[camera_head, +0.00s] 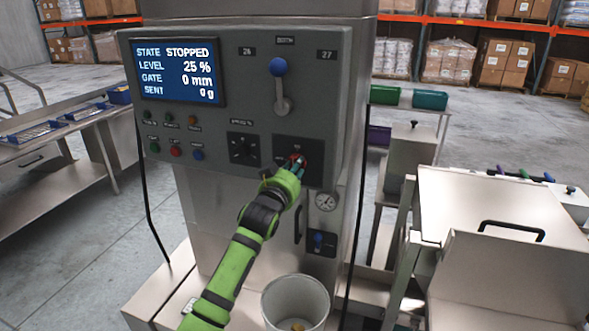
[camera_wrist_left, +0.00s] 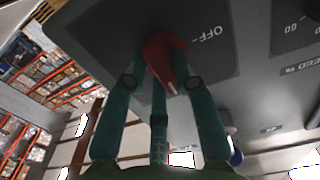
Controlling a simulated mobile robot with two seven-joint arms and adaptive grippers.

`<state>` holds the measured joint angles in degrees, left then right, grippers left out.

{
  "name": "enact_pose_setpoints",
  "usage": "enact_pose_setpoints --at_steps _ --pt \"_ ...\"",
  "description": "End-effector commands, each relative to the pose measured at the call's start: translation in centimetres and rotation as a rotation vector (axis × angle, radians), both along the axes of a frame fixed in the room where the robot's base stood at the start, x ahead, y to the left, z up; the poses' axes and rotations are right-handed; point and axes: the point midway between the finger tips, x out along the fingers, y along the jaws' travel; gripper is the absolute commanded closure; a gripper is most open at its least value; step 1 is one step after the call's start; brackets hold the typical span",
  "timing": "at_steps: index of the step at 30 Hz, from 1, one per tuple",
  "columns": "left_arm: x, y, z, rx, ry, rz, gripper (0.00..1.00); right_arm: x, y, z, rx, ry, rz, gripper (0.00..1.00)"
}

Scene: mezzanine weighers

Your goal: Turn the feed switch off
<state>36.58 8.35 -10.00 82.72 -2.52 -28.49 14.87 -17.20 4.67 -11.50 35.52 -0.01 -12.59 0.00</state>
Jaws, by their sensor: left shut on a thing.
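The feed switch is a red knob (camera_head: 297,159) on a dark plate at the lower right of the grey control panel (camera_head: 232,60). In the left wrist view the red knob (camera_wrist_left: 165,62) has a white mark near its lower end, and an "OFF" label (camera_wrist_left: 207,36) is printed to its upper right. My left gripper (camera_head: 292,168) is at the knob, with its teal fingers (camera_wrist_left: 160,85) closed around it. The fingers hide part of the knob and its plate in the head view. My right gripper is not seen.
The panel's display (camera_head: 179,72) reads STOPPED, level 25 %, gate 0 mm, sent 0 g. A blue-knobbed lever (camera_head: 279,68) stands above the switch, and a black dial (camera_head: 243,149) is to its left. A bucket (camera_head: 295,300) stands below.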

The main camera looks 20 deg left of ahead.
Motion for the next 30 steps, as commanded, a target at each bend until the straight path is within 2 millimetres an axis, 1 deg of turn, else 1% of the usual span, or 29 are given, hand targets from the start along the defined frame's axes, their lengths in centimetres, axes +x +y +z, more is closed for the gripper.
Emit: enact_pose_setpoints --at_steps 5,11,17,30 --pt "0.0 0.0 0.0 -0.027 0.002 0.000 1.00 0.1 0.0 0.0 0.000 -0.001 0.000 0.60" --pt "0.0 0.0 0.0 -0.123 0.005 0.000 1.00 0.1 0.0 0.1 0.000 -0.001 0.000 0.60" --pt "0.0 0.0 0.1 -0.284 0.011 0.000 1.00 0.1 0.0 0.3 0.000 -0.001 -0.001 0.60" --pt "0.0 0.1 0.4 -0.704 0.026 0.000 1.00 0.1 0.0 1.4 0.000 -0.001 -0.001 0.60"
